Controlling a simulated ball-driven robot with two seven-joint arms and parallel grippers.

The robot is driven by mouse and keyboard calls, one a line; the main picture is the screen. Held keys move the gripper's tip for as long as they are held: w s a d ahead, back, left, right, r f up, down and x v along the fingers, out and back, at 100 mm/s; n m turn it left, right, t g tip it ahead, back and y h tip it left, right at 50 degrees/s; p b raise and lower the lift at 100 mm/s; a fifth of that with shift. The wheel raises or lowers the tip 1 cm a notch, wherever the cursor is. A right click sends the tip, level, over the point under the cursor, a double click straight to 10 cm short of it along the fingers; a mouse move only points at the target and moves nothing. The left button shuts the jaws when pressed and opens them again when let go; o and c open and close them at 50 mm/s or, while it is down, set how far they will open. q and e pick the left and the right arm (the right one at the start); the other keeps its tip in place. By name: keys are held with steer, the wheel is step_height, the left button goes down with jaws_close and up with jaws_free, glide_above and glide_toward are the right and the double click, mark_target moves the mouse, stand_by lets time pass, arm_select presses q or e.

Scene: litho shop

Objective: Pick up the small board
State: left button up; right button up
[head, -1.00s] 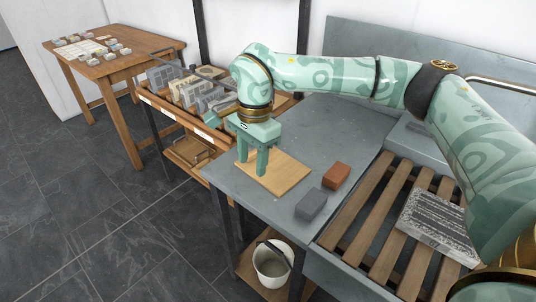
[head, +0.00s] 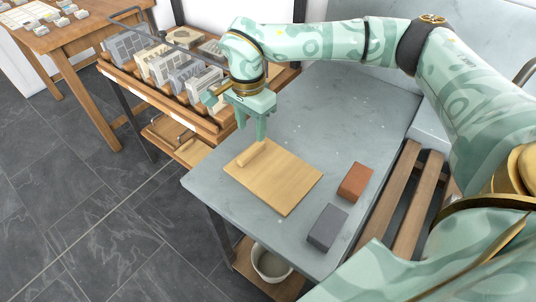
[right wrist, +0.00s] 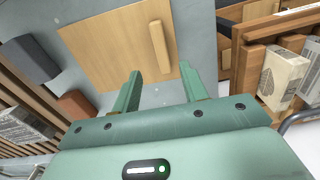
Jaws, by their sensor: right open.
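The small board (head: 286,184), a flat square of light wood with a raised wooden bar (head: 252,152) along one edge, lies on the grey stone tabletop. It also shows at the top of the right wrist view (right wrist: 100,50), with its bar (right wrist: 159,47). My right gripper (head: 254,138) is open and empty, just past the bar edge of the board in the head view. In the right wrist view its two fingers (right wrist: 160,75) point toward the board, apart, with the bar beyond the gap. Its height above the board is hard to tell. My left gripper is not in view.
A red-brown block (head: 355,182) and a dark grey block (head: 328,227) sit right of the board. A rack of lettered stone blocks (head: 165,65) stands left, close to the gripper. A wooden slatted rack (head: 405,190) adjoins on the right. A bucket (head: 270,263) is below.

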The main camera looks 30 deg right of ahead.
mark_target(251, 149)
steer(key=shift+f, duration=0.95)
steer(key=shift+f+b, duration=0.3)
steer(key=shift+f, duration=0.1)
step_height(251, 149, down, 5)
steer(key=shift+w+a+f+b, duration=0.1)
steer(key=shift+a+b, duration=0.05)
steer(key=shift+b, duration=1)
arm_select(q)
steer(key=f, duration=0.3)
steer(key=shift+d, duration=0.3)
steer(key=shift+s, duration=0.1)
arm_select(e)
jaws_close()
